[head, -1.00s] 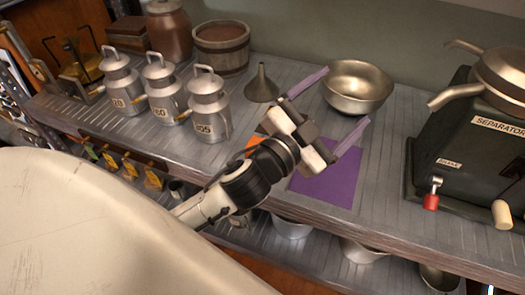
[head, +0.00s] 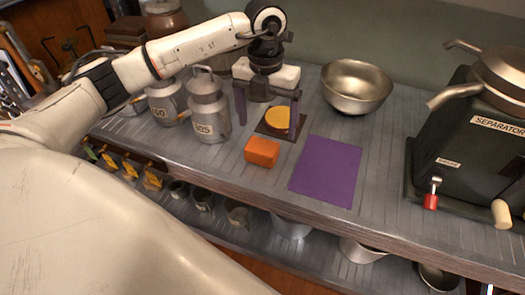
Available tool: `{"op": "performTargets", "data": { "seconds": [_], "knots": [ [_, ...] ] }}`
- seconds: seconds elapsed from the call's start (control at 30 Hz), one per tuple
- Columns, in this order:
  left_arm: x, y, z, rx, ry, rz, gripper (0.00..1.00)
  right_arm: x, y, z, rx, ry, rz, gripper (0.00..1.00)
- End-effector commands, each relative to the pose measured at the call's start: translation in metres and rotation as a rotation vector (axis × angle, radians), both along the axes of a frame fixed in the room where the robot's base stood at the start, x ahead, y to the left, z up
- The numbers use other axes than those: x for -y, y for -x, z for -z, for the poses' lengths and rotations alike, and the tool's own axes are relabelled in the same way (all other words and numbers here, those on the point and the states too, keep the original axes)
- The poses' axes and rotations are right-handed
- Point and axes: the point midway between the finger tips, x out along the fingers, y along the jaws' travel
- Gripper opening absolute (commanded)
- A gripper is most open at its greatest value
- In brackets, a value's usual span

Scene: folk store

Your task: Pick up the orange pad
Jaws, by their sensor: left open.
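An orange block-like pad (head: 262,152) lies on the grey counter near its front edge, left of a flat purple sheet (head: 327,171). Behind it a yellow-orange disc (head: 276,121) rests on a dark square plate. My left gripper (head: 267,112) points down with its purple fingers spread apart, one on each side of the disc in the picture. Nothing is held between them. The orange pad is in front of the fingers and apart from them. Whether the fingertips touch the plate or counter, I cannot tell. My right gripper is not in view.
Several milk cans (head: 207,111) stand left of my gripper, partly hidden by my arm. A metal bowl (head: 357,86) stands behind right, and a dark separator machine (head: 463,150) at the right. A lower shelf holds buckets (head: 291,224) and cups.

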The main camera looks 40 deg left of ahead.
Motion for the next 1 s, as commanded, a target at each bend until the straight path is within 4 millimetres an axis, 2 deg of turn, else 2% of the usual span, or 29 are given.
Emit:
{"op": "performTargets", "data": {
  "seconds": [0.1,0.3,0.47,0.73,0.83,1.0],
  "knots": [
    [-0.009,0.002,0.013,-0.014,-0.031,-0.015,0.88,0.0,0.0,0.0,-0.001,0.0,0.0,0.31],
    [-0.008,0.002,0.041,-0.012,-0.027,-0.012,0.88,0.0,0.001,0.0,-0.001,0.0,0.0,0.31],
    [-0.008,0.003,0.052,-0.01,-0.026,-0.011,0.88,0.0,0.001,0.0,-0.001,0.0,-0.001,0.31],
    [-0.01,0.007,0.091,-0.011,-0.024,-0.01,0.88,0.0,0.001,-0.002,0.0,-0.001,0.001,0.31],
    [-0.01,0.007,0.098,-0.01,-0.023,-0.01,0.88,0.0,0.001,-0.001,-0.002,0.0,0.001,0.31],
    [-0.01,0.007,0.1,-0.008,-0.024,-0.009,0.88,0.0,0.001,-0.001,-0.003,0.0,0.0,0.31]
  ]
}}
